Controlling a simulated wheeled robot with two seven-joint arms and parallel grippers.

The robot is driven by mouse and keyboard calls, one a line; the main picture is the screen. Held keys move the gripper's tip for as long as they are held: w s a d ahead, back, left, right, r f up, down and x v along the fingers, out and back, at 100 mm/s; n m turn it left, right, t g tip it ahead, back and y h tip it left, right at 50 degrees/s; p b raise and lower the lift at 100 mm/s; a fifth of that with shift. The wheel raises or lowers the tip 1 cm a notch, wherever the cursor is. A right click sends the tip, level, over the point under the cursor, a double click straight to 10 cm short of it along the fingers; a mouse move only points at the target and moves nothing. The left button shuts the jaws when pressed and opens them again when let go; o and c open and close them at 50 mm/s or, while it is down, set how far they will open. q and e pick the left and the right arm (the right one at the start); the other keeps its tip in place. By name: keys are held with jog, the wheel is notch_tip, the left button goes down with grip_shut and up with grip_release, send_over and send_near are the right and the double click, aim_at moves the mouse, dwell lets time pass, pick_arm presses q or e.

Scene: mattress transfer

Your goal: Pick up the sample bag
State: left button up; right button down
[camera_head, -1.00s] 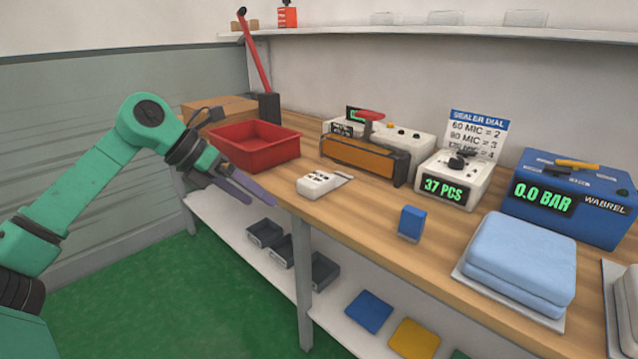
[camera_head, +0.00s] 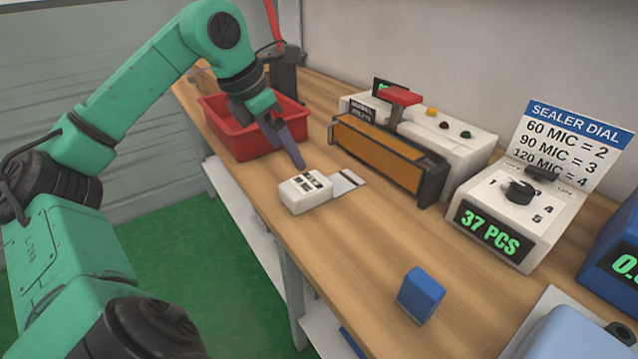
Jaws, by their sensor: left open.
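A small white block with dark markings (camera_head: 305,190) lies on the bench, left of centre. A thin, flat, pale piece with a dark stripe (camera_head: 348,182) sticks out from its right side; it may be the sample bag, but I cannot tell for sure. My left gripper (camera_head: 292,152) is just behind the white block, pointing down toward the bench, in front of the red bin's right side. Its purple fingers overlap in this view; it is open and holds nothing I can see. My right gripper is not in view.
A red bin (camera_head: 232,138) stands behind the gripper. An orange-fronted sealer (camera_head: 385,155) stands right of the flat piece, with a dial box (camera_head: 510,215) beyond it. A blue block (camera_head: 420,295) stands nearer on the bench (camera_head: 350,240), which is bare between them.

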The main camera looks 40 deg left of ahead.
aim_at(306, 183)
pick_arm(q)
jog(key=x, duration=0.4)
jog(key=shift+s+d+f, duration=0.1)
jog(key=shift+s+f, duration=0.15)
jog(key=shift+f, duration=0.1)
jog(key=shift+w+d+f, duration=0.1)
jog(key=shift+w+f, duration=0.7)
jog(key=shift+f, duration=0.3)
jog(key=f+p, duration=0.1)
jog(key=w+d+p, duration=0.1)
jog(key=p, duration=0.1)
jog(key=shift+w+f, duration=0.1)
jog(key=shift+f, duration=0.3)
jog(key=shift+x, duration=0.9)
jog(key=shift+w+a+f+b, duration=0.15)
jog(key=shift+f+b, duration=0.15)
jog(key=shift+f, duration=0.2)
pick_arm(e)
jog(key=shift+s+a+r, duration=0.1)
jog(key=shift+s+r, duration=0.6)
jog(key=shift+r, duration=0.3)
pick_arm(q)
jog(key=shift+f+b, duration=0.2)
jog(key=shift+b, duration=0.1)
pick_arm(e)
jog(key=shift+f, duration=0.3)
pick_arm(q)
jog(key=c, duration=1.2)
